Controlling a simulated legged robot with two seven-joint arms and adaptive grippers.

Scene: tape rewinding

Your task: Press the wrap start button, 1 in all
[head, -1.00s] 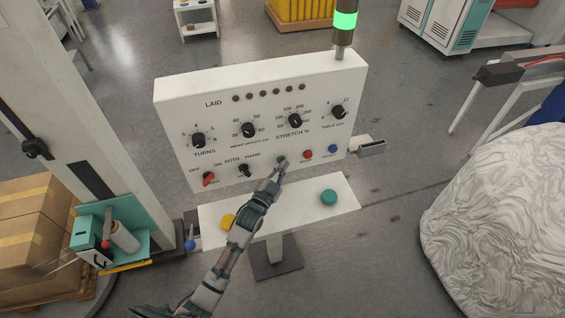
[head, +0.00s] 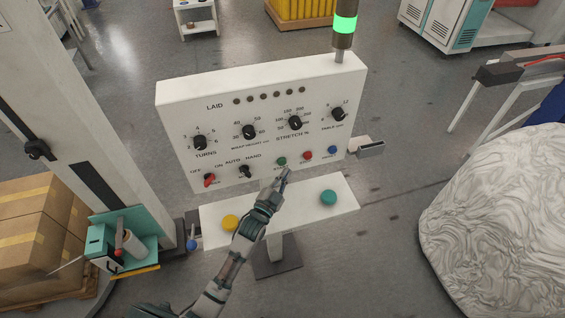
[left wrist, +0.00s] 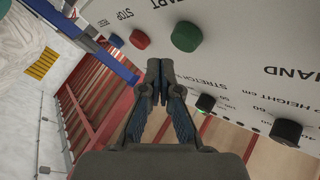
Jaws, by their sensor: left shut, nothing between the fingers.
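The white control panel (head: 225,120) stands ahead, tilted, with a row of switches and buttons along its lower edge. In the left wrist view the closed fingertips (left wrist: 160,68) are beside the green button (left wrist: 187,36) and near the red button (left wrist: 139,39). My right gripper is not in view.
A white shelf (head: 300,207) below the panel carries a yellow button (head: 230,222) and a teal button (head: 328,198). A lit green signal lamp (head: 345,20) tops the panel's right side. Wrapped goods (head: 500,215) stand at right, cartons (head: 35,235) at left.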

